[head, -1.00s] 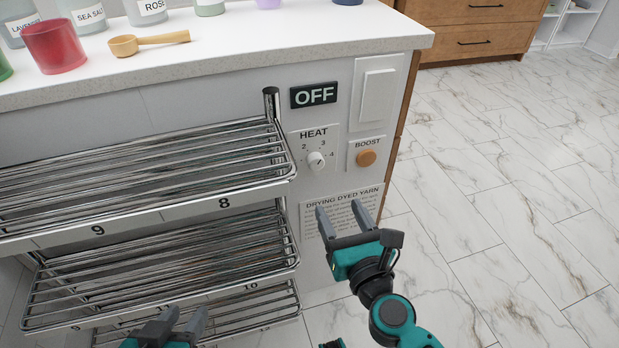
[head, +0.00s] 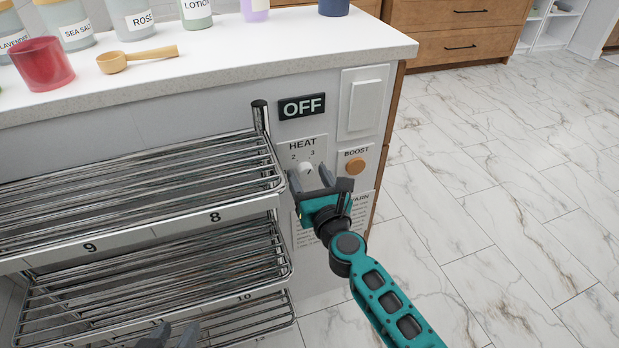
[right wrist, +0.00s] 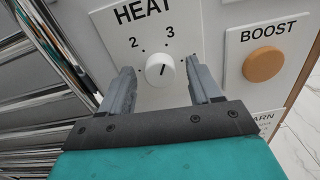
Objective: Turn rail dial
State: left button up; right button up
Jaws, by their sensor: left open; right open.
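The white heat dial (head: 306,169) sits on the plate marked HEAT on the cabinet's end panel. It shows clearly in the right wrist view (right wrist: 160,70), with the marks 2 and 3 above it and a dark pointer line on its face. My right gripper (head: 309,177) is open just in front of the dial. In the right wrist view its fingers (right wrist: 161,82) stand on either side of the dial, with a gap on both sides. My left gripper (head: 172,336) is open and empty at the bottom edge of the head view, low in front of the racks.
A black OFF sign (head: 302,106) is above the dial. An orange BOOST button (head: 355,166) and a white switch (head: 366,105) are to its right. Chrome rail racks (head: 140,180) stick out close on the left. A counter (head: 230,60) with jars is above. The floor at right is clear.

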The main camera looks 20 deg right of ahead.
pick_arm(q)
jog(key=shift+w+r, duration=0.1)
jog(key=shift+r, duration=0.15)
pick_arm(e)
jog(key=shift+c, duration=0.2)
jog(key=shift+c, duration=1.4)
jog(key=c, duration=0.7)
pick_arm(q)
jog(key=shift+w, duration=0.1)
